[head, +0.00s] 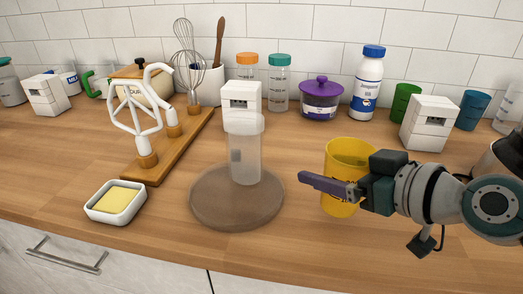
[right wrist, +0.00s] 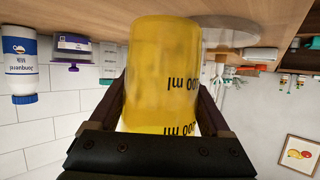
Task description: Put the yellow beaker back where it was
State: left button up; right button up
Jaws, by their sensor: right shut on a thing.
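The yellow beaker (head: 346,153) is upright at the right of centre in the head view, at the front part of the counter. My right gripper (head: 335,188) comes in from the right and is shut on it, with one dark finger across its near side. In the right wrist view the beaker (right wrist: 165,65) fills the space between both fingers (right wrist: 163,108), and its black "ml" marks show upside down. I cannot tell whether its base touches the counter. My left gripper is out of view.
A butter dish (head: 101,213) and wooden whisk stand (head: 188,148) are farther left. Jars, a milk bottle (head: 367,80) and a green cup (head: 404,100) line the back.

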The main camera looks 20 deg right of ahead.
jog(key=shift+f+b, duration=1.25)
jog(key=shift+f, duration=0.9)
jog(key=shift+f, duration=0.15)
jog(key=o, duration=1.4)
